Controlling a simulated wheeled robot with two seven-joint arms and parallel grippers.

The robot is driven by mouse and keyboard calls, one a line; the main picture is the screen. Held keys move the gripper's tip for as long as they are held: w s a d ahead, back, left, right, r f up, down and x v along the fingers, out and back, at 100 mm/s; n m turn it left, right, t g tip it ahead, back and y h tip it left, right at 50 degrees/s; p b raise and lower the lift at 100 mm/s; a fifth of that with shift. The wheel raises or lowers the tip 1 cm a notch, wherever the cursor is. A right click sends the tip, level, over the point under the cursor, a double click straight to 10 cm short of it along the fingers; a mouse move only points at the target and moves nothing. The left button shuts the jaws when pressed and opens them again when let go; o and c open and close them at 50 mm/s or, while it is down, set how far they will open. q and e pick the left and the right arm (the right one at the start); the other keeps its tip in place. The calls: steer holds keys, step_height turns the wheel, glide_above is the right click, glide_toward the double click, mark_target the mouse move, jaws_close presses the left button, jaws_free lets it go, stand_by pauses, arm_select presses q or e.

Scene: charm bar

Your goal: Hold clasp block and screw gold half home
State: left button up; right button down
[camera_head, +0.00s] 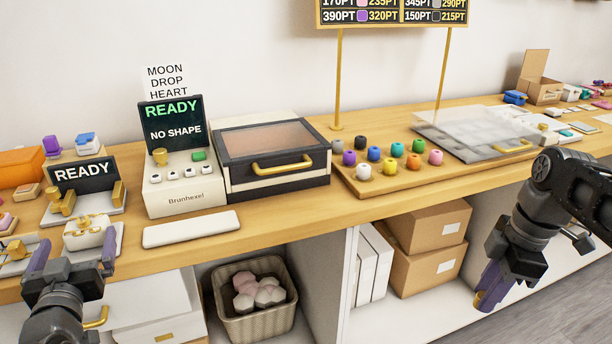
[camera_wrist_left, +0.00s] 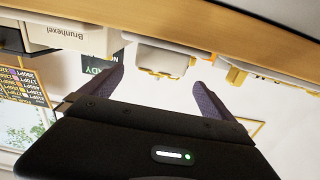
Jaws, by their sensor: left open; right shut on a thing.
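The clasp block, a white block (camera_head: 84,234) with gold fittings on top, stands at the counter's front left. In the left wrist view, which is upside down, a white and gold block (camera_wrist_left: 163,57) lies past the fingertips. My left gripper (camera_head: 74,252) is open, its purple fingers pointing at the block from the front, one on each side of it in the picture. I cannot tell whether they touch it. It also shows in the left wrist view (camera_wrist_left: 160,88). My right gripper (camera_head: 487,298) is shut on a small gold piece (camera_head: 480,297), likely the gold half, and hangs low at the right.
A READY sign (camera_head: 83,174) stands behind the block. The Brunhexel machine (camera_head: 186,190) and a black-lidded box (camera_head: 272,160) stand to its right. A wooden board (camera_head: 390,187) holds several coloured knobs. A white pad (camera_head: 192,229) lies at the counter edge. Below are shelves and a basket (camera_head: 258,326).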

mark_target(83, 227)
arm_select(q)
steer(key=shift+p+x, duration=0.75)
steer(key=shift+x, duration=0.15)
arm_select(e)
step_height(83, 227, up, 3)
steer(key=shift+f, duration=0.25)
arm_select(q)
steer(key=shift+w, duration=0.15)
steer(key=x, duration=0.5)
steer(key=shift+f+p, duration=0.15)
steer(key=shift+p, duration=0.2)
arm_select(e)
steer(key=shift+r, duration=0.45)
arm_select(q)
steer(key=shift+c, duration=0.3)
steer(key=c, duration=1.4)
steer(key=shift+r, duration=0.2)
steer(key=shift+c, duration=0.2)
